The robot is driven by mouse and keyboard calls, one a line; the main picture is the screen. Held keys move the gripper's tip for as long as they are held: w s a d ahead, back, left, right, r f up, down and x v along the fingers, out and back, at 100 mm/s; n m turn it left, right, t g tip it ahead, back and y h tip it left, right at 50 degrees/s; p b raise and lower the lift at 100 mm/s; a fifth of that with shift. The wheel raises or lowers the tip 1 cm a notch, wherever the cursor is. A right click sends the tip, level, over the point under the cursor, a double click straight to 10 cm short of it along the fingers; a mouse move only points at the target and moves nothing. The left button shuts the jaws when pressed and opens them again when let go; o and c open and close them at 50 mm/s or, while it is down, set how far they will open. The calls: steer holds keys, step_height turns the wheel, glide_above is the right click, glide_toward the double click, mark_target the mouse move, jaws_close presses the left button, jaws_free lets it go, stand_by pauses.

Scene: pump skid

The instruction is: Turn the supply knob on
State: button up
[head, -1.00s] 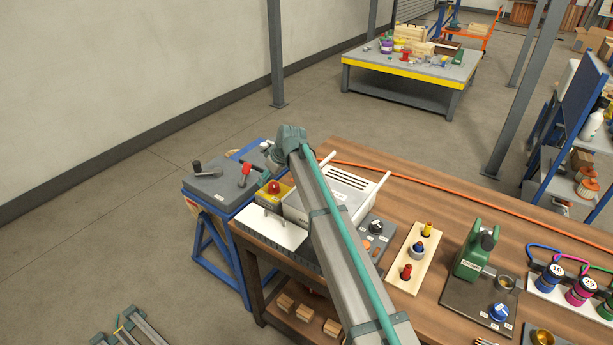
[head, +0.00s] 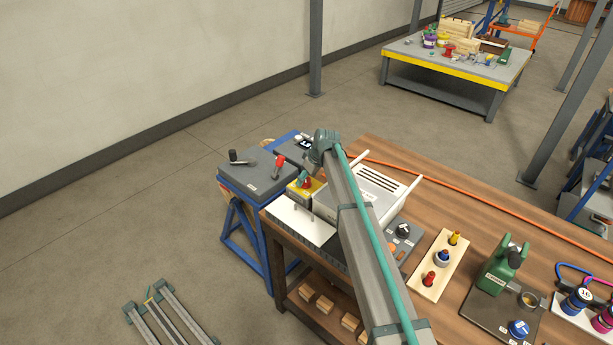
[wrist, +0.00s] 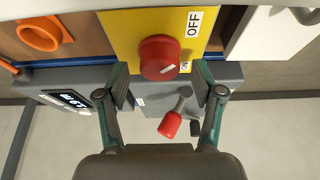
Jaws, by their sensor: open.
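The supply knob (wrist: 160,57) is a round red knob with a white mark, on a yellow panel (wrist: 128,32). An OFF label (wrist: 194,23) is beside it, and a partly covered ON label (wrist: 185,67) is near its lower right edge. My gripper (wrist: 163,84) is open and empty, its two fingers apart just below the knob in the wrist view. I cannot tell if they touch it. In the head view my gripper (head: 304,177) is at the yellow box (head: 313,188) and partly hides the knob.
A red-handled lever (wrist: 170,122) on a grey box is beyond the panel. A small display (wrist: 68,101) and an orange ring (wrist: 40,34) are at the left in the wrist view. A white louvred box (head: 374,188) stands right of the yellow box in the head view.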

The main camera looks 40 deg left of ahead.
steer(key=shift+a+f, duration=0.15)
steer(key=shift+f, duration=0.2)
steer(key=shift+c, duration=0.3)
steer(key=c, duration=1.1)
steer(key=shift+o, duration=0.2)
